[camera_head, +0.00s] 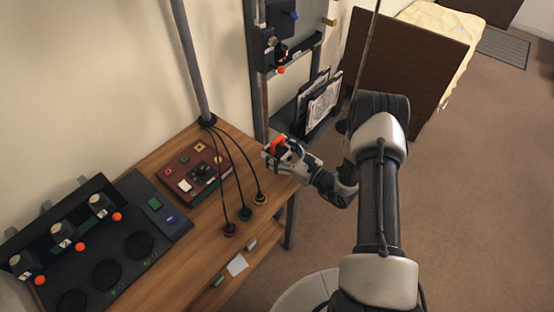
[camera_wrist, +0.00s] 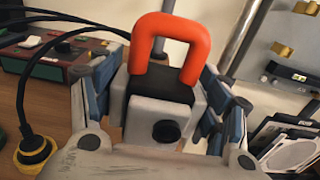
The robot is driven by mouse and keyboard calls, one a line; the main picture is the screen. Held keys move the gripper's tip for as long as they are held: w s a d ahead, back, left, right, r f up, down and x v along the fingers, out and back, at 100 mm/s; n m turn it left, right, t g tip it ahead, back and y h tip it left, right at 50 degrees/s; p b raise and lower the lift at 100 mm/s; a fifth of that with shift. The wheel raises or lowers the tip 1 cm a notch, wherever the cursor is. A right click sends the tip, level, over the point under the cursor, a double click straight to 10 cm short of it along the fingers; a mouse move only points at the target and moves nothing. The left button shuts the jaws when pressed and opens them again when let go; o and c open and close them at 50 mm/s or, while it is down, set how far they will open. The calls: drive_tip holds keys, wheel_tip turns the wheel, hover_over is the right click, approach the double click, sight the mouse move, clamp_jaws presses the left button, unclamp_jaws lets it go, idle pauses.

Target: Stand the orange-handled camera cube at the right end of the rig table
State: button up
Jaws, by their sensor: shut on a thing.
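The camera cube (camera_wrist: 160,115) is pale grey with a black top, a round black knob on its near face and an orange loop handle (camera_wrist: 170,45). My gripper (camera_wrist: 163,90) is shut on it, with blue-padded fingers on both sides, and the handle points up. In the head view my gripper (camera_head: 281,153) is at the far right end of the wooden table (camera_head: 262,222), with the orange handle (camera_head: 278,144) showing. The cube's underside is hidden, so I cannot tell whether it touches the table.
A red control box (camera_head: 196,171) and several cables with coloured plugs, one yellow (camera_head: 260,199), lie left of my gripper. A black rack (camera_head: 95,240) holds other cubes with orange knobs. A dark upright frame (camera_head: 262,95) and a shelf of patterned panels (camera_head: 323,103) stand behind.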

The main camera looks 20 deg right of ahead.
sight(277, 158)
drive_tip(key=shift+f+b, duration=0.55)
drive_tip(key=shift+f, duration=1.3)
drive_tip(key=shift+f, duration=0.1)
drive_tip(key=o, duration=1)
drive_tip(key=shift+f, duration=0.2)
drive_tip(key=o, duration=0.5)
drive_tip(key=shift+r, duration=0.1)
